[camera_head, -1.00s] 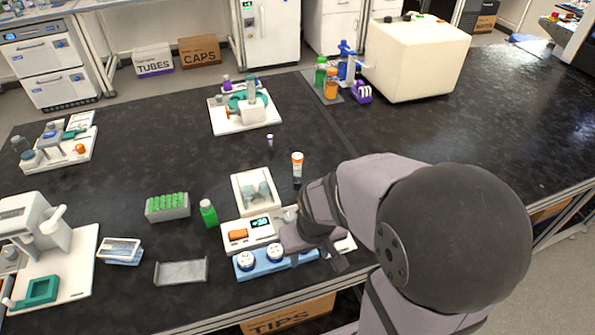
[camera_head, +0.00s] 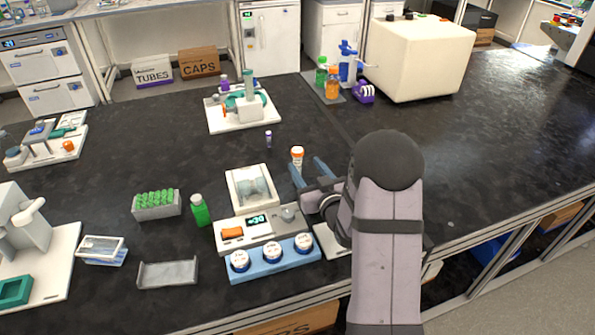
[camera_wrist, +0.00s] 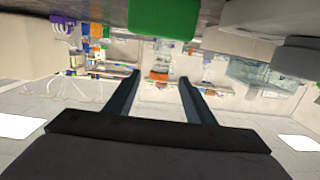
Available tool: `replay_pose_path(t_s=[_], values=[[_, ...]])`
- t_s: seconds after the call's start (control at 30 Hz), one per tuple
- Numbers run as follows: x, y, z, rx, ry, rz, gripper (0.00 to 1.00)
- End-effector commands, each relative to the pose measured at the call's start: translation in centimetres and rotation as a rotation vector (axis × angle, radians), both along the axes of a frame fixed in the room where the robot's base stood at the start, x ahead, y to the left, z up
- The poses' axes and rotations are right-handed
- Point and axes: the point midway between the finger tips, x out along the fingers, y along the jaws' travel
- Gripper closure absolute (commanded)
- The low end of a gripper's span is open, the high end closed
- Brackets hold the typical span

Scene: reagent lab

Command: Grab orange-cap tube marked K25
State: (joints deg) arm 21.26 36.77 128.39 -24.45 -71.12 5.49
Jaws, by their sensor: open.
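The orange-cap tube (camera_head: 297,155) stands upright on the black bench in the head view, behind the white balance. Its lower part is partly hidden by my gripper, and any marking is too small to read. My gripper (camera_head: 308,168) is open, low over the bench, with its two blue-grey fingers pointing away from the camera at the tube. I cannot tell whether the tube is fully between them. In the wrist view, which is upside down, my gripper (camera_wrist: 160,82) has its fingers apart, and an orange patch shows between them; I cannot tell if it is the cap.
A balance (camera_head: 262,228) and a blue holder (camera_head: 273,262) with white-lidded jars stand in front. A green bottle (camera_head: 199,210) and a grey rack (camera_head: 157,206) of green caps are left. A small purple-capped vial (camera_head: 268,140) stands behind left. The bench right is clear.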

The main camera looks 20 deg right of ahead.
Motion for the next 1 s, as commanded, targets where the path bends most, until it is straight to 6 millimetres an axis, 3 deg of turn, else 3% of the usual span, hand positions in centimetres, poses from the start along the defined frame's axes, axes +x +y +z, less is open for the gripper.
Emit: replay_pose_path(t_s=[0.4, 1.0], values=[[0.1, -0.3, 0.5, 0.016, -0.094, 0.015, 0.51], [3.1, -0.1, 0.7, 0.015, -0.091, 0.016, 0.51]])
